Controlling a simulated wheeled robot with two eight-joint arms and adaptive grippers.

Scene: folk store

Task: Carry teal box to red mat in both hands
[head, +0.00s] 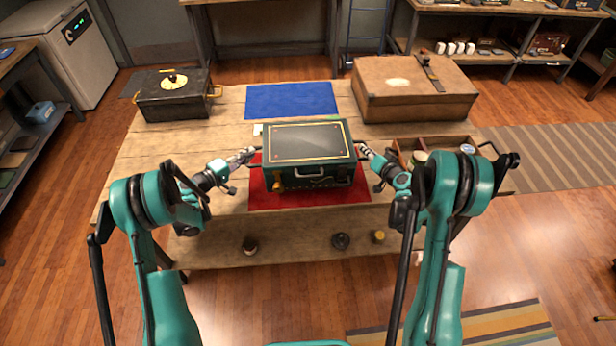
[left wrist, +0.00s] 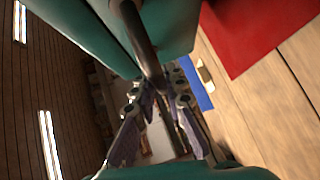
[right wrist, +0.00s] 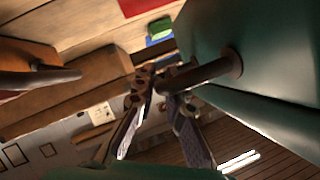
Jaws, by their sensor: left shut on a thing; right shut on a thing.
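The teal box (head: 322,182), with a dark gold-trimmed lid, is level over the red mat (head: 262,203) in the head view. Mat shows at its left and front. In the left wrist view, wood shows between the box (left wrist: 80,35) and the mat (left wrist: 250,30), so the box appears raised; the exact gap is unclear. My left gripper (head: 252,154) is shut on the bar handle (left wrist: 135,30) at its left end. My right gripper (head: 362,150) is shut on the right-end handle (right wrist: 205,73). The mat's middle is hidden under the box.
A blue mat (head: 290,100) lies behind the box. A black case (head: 172,105) stands back left, a brown case (head: 400,103) back right. A divided wooden tray (head: 437,142) with jars is close right.

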